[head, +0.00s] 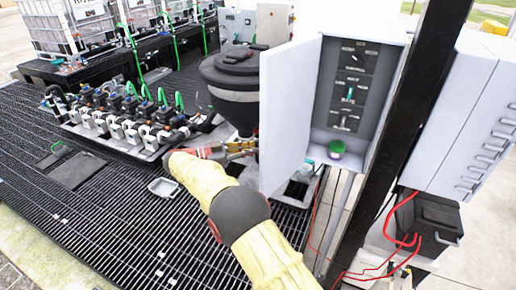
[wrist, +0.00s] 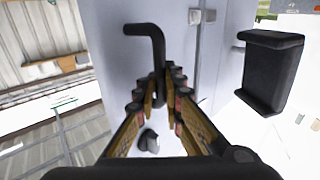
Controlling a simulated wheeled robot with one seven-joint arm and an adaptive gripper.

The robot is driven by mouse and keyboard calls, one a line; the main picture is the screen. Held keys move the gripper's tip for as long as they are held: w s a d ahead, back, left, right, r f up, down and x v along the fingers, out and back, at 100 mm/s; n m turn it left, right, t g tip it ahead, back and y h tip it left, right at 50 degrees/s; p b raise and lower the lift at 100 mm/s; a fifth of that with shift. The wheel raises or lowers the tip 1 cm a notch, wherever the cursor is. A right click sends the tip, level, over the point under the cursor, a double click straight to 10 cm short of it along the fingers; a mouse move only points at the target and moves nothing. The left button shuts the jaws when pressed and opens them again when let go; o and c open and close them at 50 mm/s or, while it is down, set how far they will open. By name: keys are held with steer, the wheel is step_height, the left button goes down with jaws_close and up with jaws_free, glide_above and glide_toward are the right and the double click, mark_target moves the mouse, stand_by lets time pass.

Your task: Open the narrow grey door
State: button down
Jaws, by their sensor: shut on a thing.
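The narrow grey door (head: 287,115) stands swung out to the left of its cabinet in the head view, with the inside of the cabinet showing. In the wrist view the door's grey face (wrist: 112,65) fills the middle and carries a bent black handle (wrist: 145,30). My gripper (wrist: 166,80) is shut on the lower part of this handle, its fingers on either side. In the head view my gripper (head: 240,148) reaches the door's left edge; its fingertips and the handle are hidden behind the door.
A black funnel-shaped vessel (head: 230,85) stands close behind my gripper. Dark grating (head: 110,215) lies open at left.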

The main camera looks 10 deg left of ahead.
steer(key=c, duration=2)
jaws_free()
steer(key=shift+o, duration=0.2)
steer(key=shift+a, duration=0.1)
steer(key=v, duration=0.7)
steer(key=shift+a, duration=0.2)
